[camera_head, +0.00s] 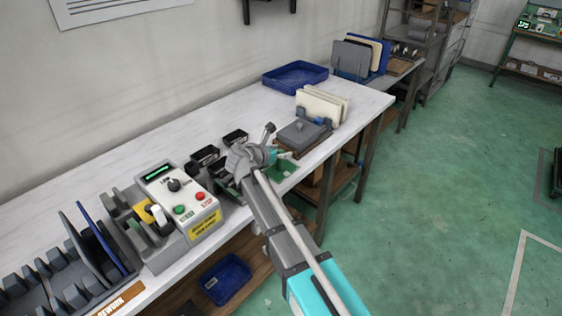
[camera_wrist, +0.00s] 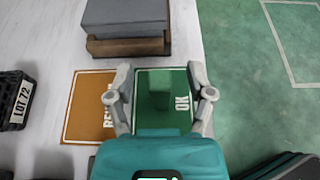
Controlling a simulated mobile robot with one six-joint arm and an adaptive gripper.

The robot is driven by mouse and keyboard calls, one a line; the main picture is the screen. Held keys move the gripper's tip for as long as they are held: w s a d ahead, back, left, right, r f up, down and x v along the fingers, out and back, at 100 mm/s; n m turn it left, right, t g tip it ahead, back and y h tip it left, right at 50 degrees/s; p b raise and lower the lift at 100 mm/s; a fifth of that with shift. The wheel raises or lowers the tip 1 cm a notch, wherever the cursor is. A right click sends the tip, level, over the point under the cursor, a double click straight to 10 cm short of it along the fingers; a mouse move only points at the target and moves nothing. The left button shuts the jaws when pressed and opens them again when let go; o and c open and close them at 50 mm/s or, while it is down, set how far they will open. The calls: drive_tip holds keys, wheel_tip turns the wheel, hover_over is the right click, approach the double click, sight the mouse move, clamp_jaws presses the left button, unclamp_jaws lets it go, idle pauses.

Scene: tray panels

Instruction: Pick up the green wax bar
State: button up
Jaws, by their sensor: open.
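The green wax bar (camera_wrist: 152,101) looks like a small dark green block on the green mat marked "OK" (camera_wrist: 178,82) in the wrist view. Green on green makes its edges hard to see. My gripper (camera_wrist: 158,72) is open, with one finger on each side of the bar and mat as seen from above. No contact with the bar shows. In the head view my gripper (camera_head: 285,154) is over the table's front edge, above the green mat (camera_head: 286,172). My arm hides much of that spot, and I cannot make out the bar there.
An orange mat (camera_wrist: 85,108) lies left of the green one. A grey block on a wooden base (camera_wrist: 128,47) stands beyond them. Black bins (camera_head: 204,155) and a control box (camera_head: 180,200) stand to the left. The floor lies past the table edge at right.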

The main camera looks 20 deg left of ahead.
clamp_jaws()
drive_tip(key=shift+r, duration=0.15)
idle(0.4)
wheel_tip(320, 180, up, 3)
drive_tip(key=p, duration=0.3)
drive_tip(key=s+d+r+p, duration=0.5)
drive_tip(key=s+r+p, duration=0.4)
drive_tip(key=s, duration=0.4)
drive_tip(key=shift+r+p, duration=0.35)
drive_tip(key=shift+p, duration=0.15)
